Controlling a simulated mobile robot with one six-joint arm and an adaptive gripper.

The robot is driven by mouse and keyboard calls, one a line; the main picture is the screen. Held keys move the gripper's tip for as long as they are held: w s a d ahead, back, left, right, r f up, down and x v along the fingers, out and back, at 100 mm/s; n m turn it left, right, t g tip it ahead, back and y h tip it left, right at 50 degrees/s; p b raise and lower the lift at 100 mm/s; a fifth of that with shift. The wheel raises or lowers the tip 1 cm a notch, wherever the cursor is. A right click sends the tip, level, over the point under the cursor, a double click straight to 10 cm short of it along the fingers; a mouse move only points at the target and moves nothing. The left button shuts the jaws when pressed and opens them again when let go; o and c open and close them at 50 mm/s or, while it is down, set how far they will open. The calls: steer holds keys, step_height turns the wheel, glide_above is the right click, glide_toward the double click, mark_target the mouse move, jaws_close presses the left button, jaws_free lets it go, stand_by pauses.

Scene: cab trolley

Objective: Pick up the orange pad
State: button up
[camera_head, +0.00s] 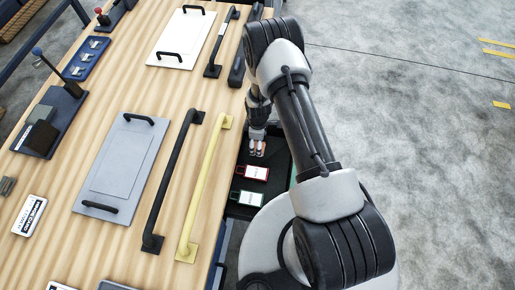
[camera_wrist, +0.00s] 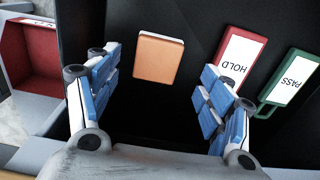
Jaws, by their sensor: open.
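The orange pad (camera_wrist: 158,58) shows in the wrist view as a small flat block, against a dark surface just beyond my gripper. My gripper (camera_wrist: 158,95) is open and empty in that view, with blue-and-white fingers on either side. In the head view my gripper (camera_head: 257,149) is small, beside the right edge of the wooden table. I cannot make out the orange pad in the head view.
A red HOLD tag (camera_wrist: 240,52) stands right of the pad, partly behind the right finger. A green PASS tag (camera_wrist: 289,80) is further right. A red-lined grey bin (camera_wrist: 30,55) is at the left. The wooden table (camera_head: 185,95) carries handles, panels and levers.

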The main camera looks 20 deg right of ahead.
steer(key=f+b, duration=0.1)
steer(key=f, duration=0.4)
steer(key=shift+w+f+b, duration=0.1)
steer(key=shift+w+b, duration=0.1)
steer(key=shift+b, duration=0.15)
steer(key=shift+c, duration=0.5)
steer(key=c, duration=1.2)
steer(key=shift+o, duration=0.2)
steer(key=s+r+m+p, duration=0.1)
steer(key=r+m, duration=0.5)
steer(key=r, duration=1.3)
steer(key=s+r+m+p, duration=0.1)
steer(key=s+r+m, duration=0.2)
steer(key=r, duration=1.6)
steer(key=m, duration=0.3)
steer(key=shift+s+d+m, duration=0.15)
steer(key=shift+s+m, duration=0.1)
steer(key=shift+m, duration=0.15)
